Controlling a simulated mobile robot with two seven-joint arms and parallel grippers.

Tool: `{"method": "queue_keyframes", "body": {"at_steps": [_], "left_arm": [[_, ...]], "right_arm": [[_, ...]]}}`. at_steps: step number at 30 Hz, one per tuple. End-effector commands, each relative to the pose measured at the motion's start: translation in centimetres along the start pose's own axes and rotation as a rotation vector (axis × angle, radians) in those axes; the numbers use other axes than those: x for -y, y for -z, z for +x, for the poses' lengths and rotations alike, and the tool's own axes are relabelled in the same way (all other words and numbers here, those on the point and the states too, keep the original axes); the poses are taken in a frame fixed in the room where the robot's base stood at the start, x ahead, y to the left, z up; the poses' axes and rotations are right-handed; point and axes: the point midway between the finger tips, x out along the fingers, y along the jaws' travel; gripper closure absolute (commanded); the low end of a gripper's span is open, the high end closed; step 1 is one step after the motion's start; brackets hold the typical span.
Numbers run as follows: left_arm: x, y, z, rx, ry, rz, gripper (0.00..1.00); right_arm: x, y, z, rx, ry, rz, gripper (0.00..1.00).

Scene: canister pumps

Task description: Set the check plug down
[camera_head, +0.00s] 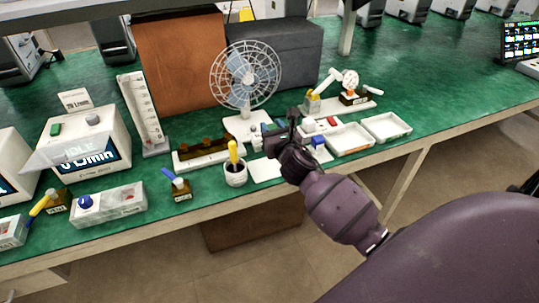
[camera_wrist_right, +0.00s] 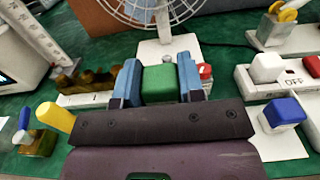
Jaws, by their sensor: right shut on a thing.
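My right gripper (camera_head: 275,132) is over the front part of the green bench, in front of the fan. In the right wrist view the gripper (camera_wrist_right: 160,78) has its blue fingers shut on a green block (camera_wrist_right: 160,86), which I take to be the check plug. The block sits level between the fingers. Its underside is hidden by the gripper body, so I cannot tell whether it touches anything below. My left gripper is not in view.
The fan (camera_head: 245,75) stands behind the gripper. A cup with a yellow-handled tool (camera_head: 235,172) is to the left. A blue-capped block (camera_wrist_right: 284,112) and a white unit marked OFF (camera_wrist_right: 245,77) are to the right. White trays (camera_head: 387,127) lie further right.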

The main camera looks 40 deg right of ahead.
Motion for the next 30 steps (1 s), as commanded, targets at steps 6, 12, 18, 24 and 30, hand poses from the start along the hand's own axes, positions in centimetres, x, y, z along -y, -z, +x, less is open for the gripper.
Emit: {"method": "queue_keyframes", "body": {"at_steps": [6, 12, 18, 24, 30], "left_arm": [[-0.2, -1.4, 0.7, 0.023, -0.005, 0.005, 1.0], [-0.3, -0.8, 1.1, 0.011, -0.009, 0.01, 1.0], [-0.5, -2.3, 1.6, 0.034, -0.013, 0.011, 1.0], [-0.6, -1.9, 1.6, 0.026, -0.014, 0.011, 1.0], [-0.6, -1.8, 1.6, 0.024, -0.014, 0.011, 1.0]], "right_arm": [[0.0, 4.2, 0.0, -0.006, 0.001, 0.001, 0.89], [0.0, 5.2, 0.0, -0.002, 0.0, -0.001, 0.89], [0.0, 8.3, -0.1, -0.007, 0.001, 0.001, 0.89], [0.0, 9.1, 0.0, -0.001, 0.0, -0.001, 0.89], [0.0, 8.8, 0.0, 0.001, 0.0, -0.001, 0.89]]}}
